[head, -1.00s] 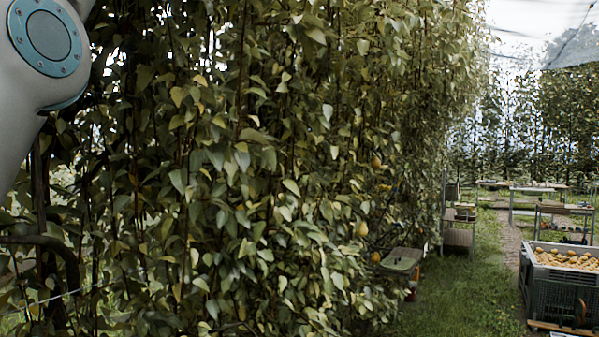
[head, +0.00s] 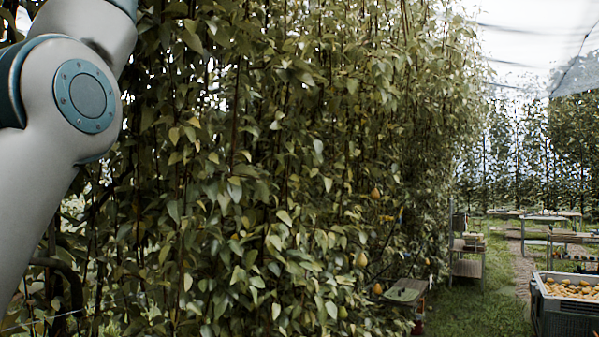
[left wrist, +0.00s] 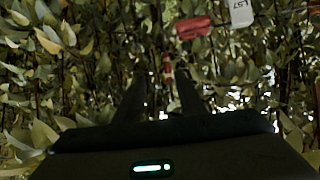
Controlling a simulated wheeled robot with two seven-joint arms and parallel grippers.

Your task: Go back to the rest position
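In the head view a white and teal link of my left arm rises along the left edge, in front of the foliage; neither gripper shows there. In the left wrist view my left gripper (left wrist: 160,95) has its two dark fingers apart, with leaves and gaps of light showing between them and nothing held. It faces the hedge. A red tag (left wrist: 194,27) and a white label (left wrist: 241,13) hang just beyond the fingertips, up and to the right. My right gripper is out of view.
A tall wall of pear foliage (head: 230,180) fills the left and middle, with a few yellow pears (head: 361,259). A grey crate of pears (head: 570,300) stands at the lower right. Benches (head: 545,222) stand farther back. A grass lane (head: 475,310) runs between hedge and crate.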

